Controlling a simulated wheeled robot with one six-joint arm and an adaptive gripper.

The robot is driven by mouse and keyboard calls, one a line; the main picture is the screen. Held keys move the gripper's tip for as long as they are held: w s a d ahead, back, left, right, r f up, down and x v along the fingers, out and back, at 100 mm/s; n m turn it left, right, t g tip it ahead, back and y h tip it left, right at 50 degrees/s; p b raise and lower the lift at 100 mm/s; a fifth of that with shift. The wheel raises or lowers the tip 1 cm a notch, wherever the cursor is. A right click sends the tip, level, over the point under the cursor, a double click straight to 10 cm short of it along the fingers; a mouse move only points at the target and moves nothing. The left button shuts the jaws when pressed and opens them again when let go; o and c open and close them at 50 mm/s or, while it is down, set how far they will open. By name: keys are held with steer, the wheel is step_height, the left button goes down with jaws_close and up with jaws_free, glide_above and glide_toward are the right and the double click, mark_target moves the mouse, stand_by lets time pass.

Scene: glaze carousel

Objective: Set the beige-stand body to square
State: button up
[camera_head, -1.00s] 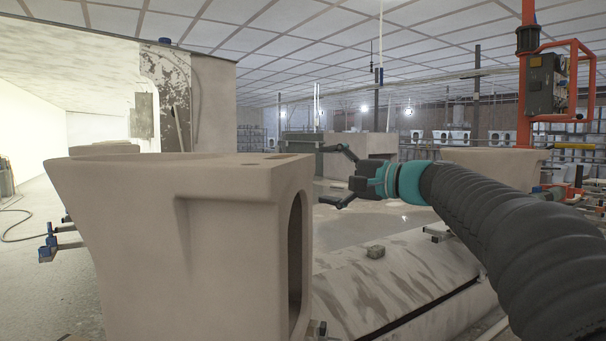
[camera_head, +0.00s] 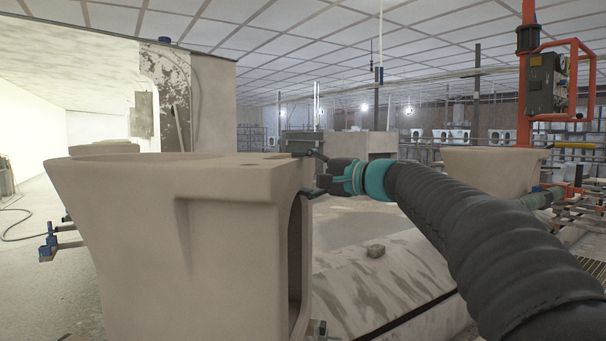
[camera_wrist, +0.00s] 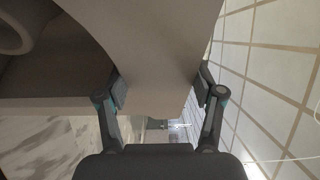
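A large beige-grey ceramic body (camera_head: 150,240) with a rounded bowl rim stands upright, close in front at the left of the head view. Its flat back top and arched side opening face right. My gripper (camera_head: 304,174) is at its upper right back edge, with one finger over the top and one lower at the side. In the wrist view the body (camera_wrist: 155,45) fills the space between both fingers (camera_wrist: 161,90), whose pads appear to touch its two sides. The body's stand is mostly hidden, and I cannot make out its colour.
Another body (camera_head: 490,168) stands on the right behind my arm, and part of one shows behind the near body at left (camera_head: 103,147). An orange pipe frame (camera_head: 525,95) rises at right.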

steer(key=c, duration=0.6)
steer(key=shift+w+a, duration=0.15)
steer(key=shift+a, duration=0.75)
steer(key=shift+c, duration=0.3)
steer(key=o, duration=1.7)
steer(key=shift+d, duration=0.2)
steer(key=v, duration=1.2)
